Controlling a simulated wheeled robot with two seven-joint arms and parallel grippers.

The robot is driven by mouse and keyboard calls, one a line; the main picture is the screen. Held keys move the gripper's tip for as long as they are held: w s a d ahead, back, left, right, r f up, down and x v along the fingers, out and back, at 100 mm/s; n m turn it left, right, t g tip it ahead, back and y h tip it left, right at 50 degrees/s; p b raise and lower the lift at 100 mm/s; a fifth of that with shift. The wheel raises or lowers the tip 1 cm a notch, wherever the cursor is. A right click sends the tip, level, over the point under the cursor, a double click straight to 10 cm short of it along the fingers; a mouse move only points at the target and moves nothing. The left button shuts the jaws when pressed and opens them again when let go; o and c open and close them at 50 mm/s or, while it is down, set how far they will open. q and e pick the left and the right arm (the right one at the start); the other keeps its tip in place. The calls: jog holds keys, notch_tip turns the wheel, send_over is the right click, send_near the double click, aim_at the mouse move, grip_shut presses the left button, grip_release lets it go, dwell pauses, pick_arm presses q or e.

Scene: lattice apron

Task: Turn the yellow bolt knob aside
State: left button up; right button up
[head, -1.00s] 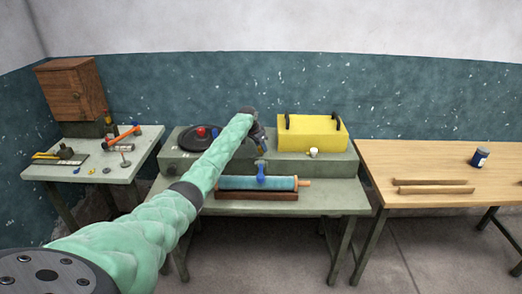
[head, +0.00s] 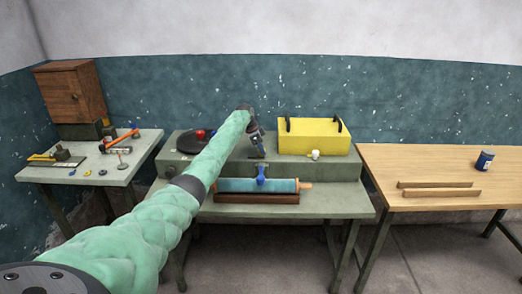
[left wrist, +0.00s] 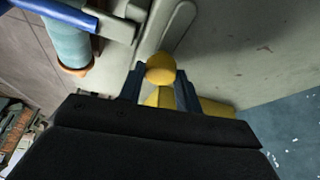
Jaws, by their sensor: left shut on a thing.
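The yellow bolt knob (left wrist: 160,68) shows in the left wrist view as a rounded end with a wider yellow part behind it. My left gripper (left wrist: 159,76) is shut on it, one dark finger on each side. In the head view my left gripper (head: 259,153) points down at the front of the green-grey raised block (head: 205,168), left of the yellow box. There the knob is hidden by the gripper. A grey slotted plate (left wrist: 178,26) lies just beyond the knob in the wrist view. My right gripper is not in view.
A dark round plate (head: 195,140) is at left. Tables stand on both sides.

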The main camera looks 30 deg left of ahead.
aim_at(255, 156)
pick_arm(q)
jog(key=shift+r, duration=0.1)
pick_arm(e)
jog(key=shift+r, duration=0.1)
pick_arm(q)
jog(key=o, duration=1)
jog(key=shift+a+r, duration=0.15)
jog(key=shift+r, duration=0.05)
jog(key=b+v, duration=0.2)
jog(key=v, duration=0.5)
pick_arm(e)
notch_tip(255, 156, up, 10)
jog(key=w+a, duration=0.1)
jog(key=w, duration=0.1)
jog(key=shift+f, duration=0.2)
pick_arm(q)
jog(key=shift+r, duration=0.1)
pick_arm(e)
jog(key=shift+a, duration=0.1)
